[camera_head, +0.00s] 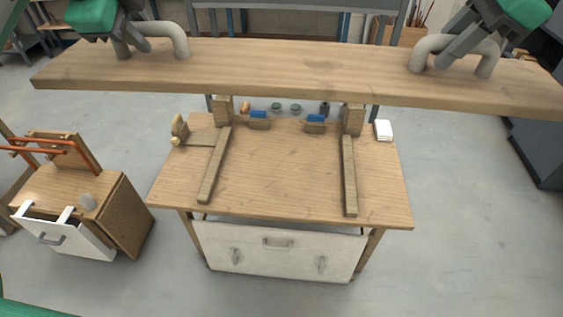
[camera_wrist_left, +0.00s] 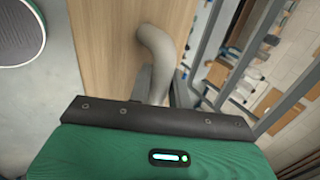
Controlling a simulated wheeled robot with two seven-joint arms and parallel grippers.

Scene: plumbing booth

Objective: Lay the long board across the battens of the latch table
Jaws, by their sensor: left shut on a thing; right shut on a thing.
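The long wooden board (camera_head: 290,72) spans nearly the whole width at the top of the head view, held up in the air. It has two grey arched handles, a left one (camera_head: 181,40) and a right one (camera_head: 484,62). My left gripper (camera_head: 128,45) is shut on the left handle, which also shows in the left wrist view (camera_wrist_left: 158,45). My right gripper (camera_head: 458,45) is shut on the right handle.
Blue-topped small items (camera_head: 259,119) sit at the table's far edge, with a white block (camera_head: 383,130) at its right corner. A white panel (camera_head: 280,250) hangs below the front. A wooden cabinet (camera_head: 90,205) stands left.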

